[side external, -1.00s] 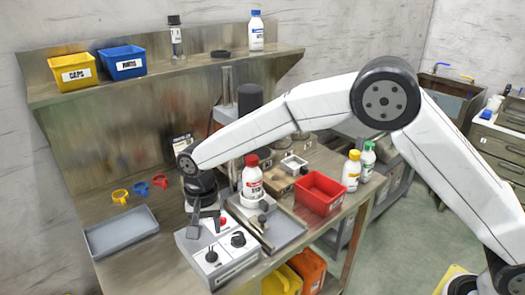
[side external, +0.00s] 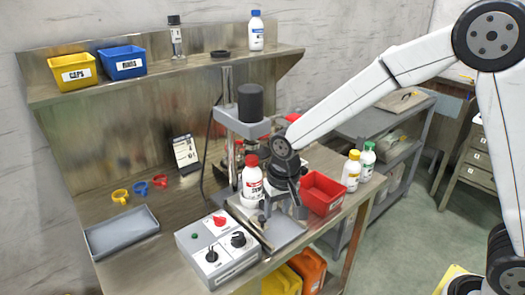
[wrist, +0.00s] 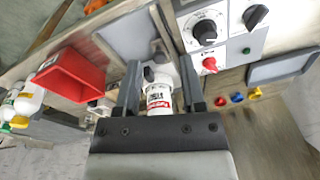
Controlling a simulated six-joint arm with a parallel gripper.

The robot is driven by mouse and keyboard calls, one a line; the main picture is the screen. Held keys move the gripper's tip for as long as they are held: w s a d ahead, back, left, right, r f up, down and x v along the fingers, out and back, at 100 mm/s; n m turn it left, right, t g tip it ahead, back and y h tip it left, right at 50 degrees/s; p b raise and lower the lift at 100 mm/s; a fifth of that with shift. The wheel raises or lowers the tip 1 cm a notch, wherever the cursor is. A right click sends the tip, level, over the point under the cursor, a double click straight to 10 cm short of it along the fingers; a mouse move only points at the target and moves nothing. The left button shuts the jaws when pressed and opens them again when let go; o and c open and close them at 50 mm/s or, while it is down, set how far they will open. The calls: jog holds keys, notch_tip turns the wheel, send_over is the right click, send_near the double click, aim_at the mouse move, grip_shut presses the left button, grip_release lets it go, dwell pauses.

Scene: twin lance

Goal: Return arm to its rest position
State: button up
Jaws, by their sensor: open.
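My gripper (side external: 284,208) is over the tray at the front of the bench, just to the right of the white bottle with a red cap (side external: 252,178). In the wrist view its two fingers (wrist: 159,88) are spread apart. The bottle (wrist: 159,96) shows between them in that view, with a red label band. The gripper is open and holds nothing that I can see. The bottle stands upright on the press tray (side external: 285,238). The gripper body hides part of the tray, and I cannot tell how far the fingertips are from the bottle.
A red bin (side external: 323,192) stands close to the right of my gripper. Yellow-capped (side external: 351,170) and green-capped (side external: 368,160) bottles are beyond it. The press (side external: 241,125) rises behind, and a control box (side external: 217,250) sits in front left. A grey tray (side external: 121,232) lies at the left.

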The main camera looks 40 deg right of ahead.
jog(key=s+d+n+t, duration=0.1)
jog(key=s+d+n, duration=0.2)
jog(key=s+d, duration=0.6)
jog(key=s, duration=0.4)
jog(key=shift+d+f, duration=0.15)
jog(key=shift+f, duration=0.25)
